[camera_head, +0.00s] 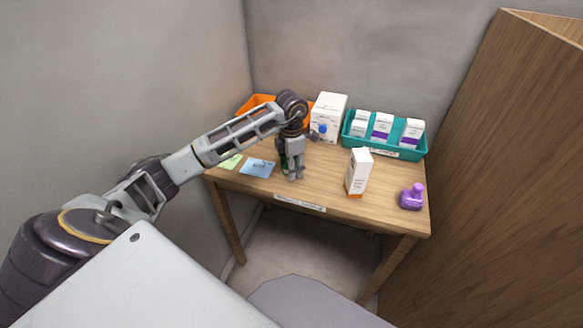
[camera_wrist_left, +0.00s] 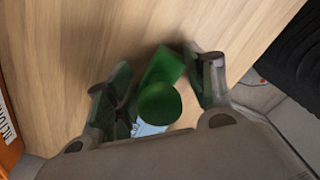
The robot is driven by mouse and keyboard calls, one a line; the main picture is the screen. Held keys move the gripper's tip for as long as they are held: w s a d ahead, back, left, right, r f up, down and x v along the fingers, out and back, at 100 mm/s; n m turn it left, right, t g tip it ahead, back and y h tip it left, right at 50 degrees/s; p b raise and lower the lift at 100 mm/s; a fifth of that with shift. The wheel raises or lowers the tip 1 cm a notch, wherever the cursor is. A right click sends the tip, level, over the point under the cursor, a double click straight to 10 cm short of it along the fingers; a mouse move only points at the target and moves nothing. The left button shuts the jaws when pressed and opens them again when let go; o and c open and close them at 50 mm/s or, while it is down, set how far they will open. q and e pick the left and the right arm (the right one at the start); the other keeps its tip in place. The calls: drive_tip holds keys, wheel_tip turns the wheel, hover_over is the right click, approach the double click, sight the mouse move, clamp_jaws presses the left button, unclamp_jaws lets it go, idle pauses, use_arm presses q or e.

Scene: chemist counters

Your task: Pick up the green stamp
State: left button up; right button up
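The green stamp (camera_wrist_left: 160,103), with a round knob and a block-shaped base, is between the fingers of my left gripper (camera_wrist_left: 158,88) in the left wrist view. The fingers are spread on either side of it. A strip of table shows between the stamp and the left-hand finger; the right-hand finger is very close to it, and I cannot tell if it touches. In the head view, my left gripper (camera_head: 292,174) points down at the wooden table (camera_head: 325,185) and hides most of the stamp. My right gripper is not in view.
A white box (camera_head: 357,172) and a purple stamp (camera_head: 412,197) stand to the right. A teal tray (camera_head: 400,152) of boxes, a larger white box (camera_head: 327,116) and an orange bin (camera_head: 254,101) are behind. Blue (camera_head: 258,168) and green (camera_head: 230,162) notes lie left.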

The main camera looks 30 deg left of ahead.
use_arm(q)
drive_tip(key=shift+c, duration=1.4)
drive_tip(key=shift+r, duration=0.1)
drive_tip(key=shift+r, duration=0.85)
wheel_tip(320, 180, up, 7)
drive_tip(key=shift+r, duration=0.55)
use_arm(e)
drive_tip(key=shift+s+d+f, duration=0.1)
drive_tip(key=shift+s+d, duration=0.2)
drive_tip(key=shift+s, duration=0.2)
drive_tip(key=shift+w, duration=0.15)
